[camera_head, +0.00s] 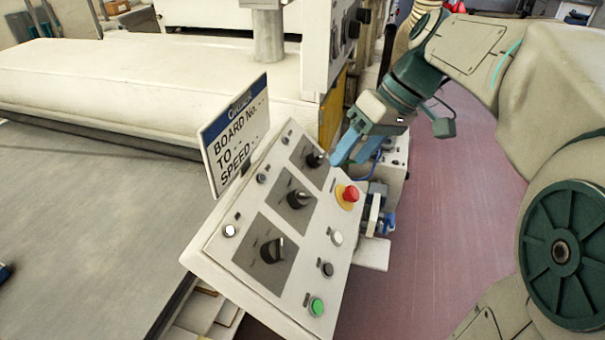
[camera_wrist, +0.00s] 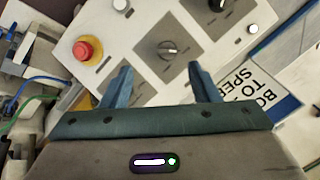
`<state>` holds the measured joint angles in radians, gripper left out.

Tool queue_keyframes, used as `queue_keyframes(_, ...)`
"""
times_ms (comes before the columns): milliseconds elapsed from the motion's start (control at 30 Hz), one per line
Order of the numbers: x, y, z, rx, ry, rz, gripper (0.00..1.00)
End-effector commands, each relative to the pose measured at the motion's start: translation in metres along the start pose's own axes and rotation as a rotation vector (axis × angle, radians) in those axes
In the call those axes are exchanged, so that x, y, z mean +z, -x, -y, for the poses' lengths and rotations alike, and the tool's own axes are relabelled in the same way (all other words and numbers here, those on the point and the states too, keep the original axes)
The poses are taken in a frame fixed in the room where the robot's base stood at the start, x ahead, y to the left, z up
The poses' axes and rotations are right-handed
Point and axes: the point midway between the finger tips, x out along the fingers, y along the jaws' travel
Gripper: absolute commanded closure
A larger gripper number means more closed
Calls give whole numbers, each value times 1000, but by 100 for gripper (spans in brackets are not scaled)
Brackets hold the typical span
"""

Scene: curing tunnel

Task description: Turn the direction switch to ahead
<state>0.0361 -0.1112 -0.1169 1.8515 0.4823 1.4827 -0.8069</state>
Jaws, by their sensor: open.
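The control panel (camera_head: 233,258) slopes below the sign and carries three black rotary switches on dark grey plates: a far one (camera_head: 314,159), a middle one (camera_head: 298,198) and a near one (camera_head: 273,249). Their labels are too small to read, so I cannot tell which is the direction switch. My gripper (camera_head: 353,155) is open, its blue fingers beside the far switch. In the wrist view, a switch (camera_wrist: 168,50), apparently the middle one, shows just beyond the open fingertips (camera_wrist: 159,68). The near switch (camera_wrist: 217,4) is at the top edge. The far switch seems hidden by the left finger.
A red emergency stop (camera_head: 350,194) on a yellow base sits right of the switches. White (camera_head: 337,238), black (camera_head: 327,269) and green (camera_head: 316,307) buttons line the right edge. A sign (camera_head: 235,135) stands along the panel's left side. Open floor (camera_head: 450,240) lies to the right.

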Motion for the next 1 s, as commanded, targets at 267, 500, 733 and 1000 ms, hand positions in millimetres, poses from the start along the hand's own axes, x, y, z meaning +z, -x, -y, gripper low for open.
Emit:
queue_keyframes(267,-22,-2,-5,-98,130,-19,45)
queue_keyframes(500,-22,-40,1,-101,131,-18,45)
queue_keyframes(733,-23,-89,5,-99,129,-16,45)
queue_keyframes(1000,-23,-126,8,-97,130,-18,45)
